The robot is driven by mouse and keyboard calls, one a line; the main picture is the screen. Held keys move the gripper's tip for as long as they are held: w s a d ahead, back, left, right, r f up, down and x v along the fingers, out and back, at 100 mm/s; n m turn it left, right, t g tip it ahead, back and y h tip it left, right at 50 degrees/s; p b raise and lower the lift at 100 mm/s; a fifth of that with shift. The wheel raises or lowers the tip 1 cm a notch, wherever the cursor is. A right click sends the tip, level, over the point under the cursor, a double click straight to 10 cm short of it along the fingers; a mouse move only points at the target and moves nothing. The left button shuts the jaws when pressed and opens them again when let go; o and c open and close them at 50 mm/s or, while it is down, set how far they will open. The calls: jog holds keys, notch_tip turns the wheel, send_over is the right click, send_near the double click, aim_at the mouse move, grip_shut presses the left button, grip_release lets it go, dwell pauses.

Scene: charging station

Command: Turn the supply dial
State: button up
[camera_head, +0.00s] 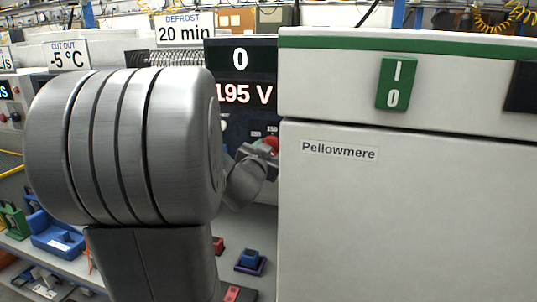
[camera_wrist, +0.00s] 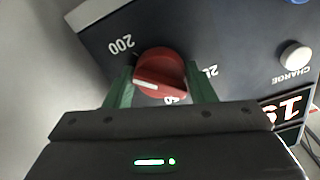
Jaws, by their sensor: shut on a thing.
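The supply dial (camera_wrist: 160,66) is a round red knob with a white pointer mark, on a dark panel (camera_wrist: 235,45). In the wrist view its pointer mark points to the lower left. A "200" label (camera_wrist: 121,43) is printed up and left of it; other scale labels are partly hidden. My gripper (camera_wrist: 159,72) has its two green fingers on opposite sides of the knob and is shut on it. In the head view my arm covers most of the panel; a bit of red (camera_head: 272,142) shows by my gripper. The display (camera_head: 240,77) reads 0 and 195 V.
A white "CHARGE" button (camera_wrist: 295,55) is on the same panel. A large white Pellowmere cabinet (camera_head: 400,220) with a green I/O switch (camera_head: 396,82) stands close on the right. Blue trays (camera_head: 55,235) and small blocks (camera_head: 250,258) lie on the bench below.

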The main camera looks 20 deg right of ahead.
jog(key=shift+m+b, duration=0.45)
jog(key=shift+m, duration=0.75)
jog(key=o, duration=1)
jog(key=shift+c, duration=0.2)
jog(key=p+v, duration=0.1)
jog(key=v, duration=1.3)
jog(key=shift+w, duration=0.1)
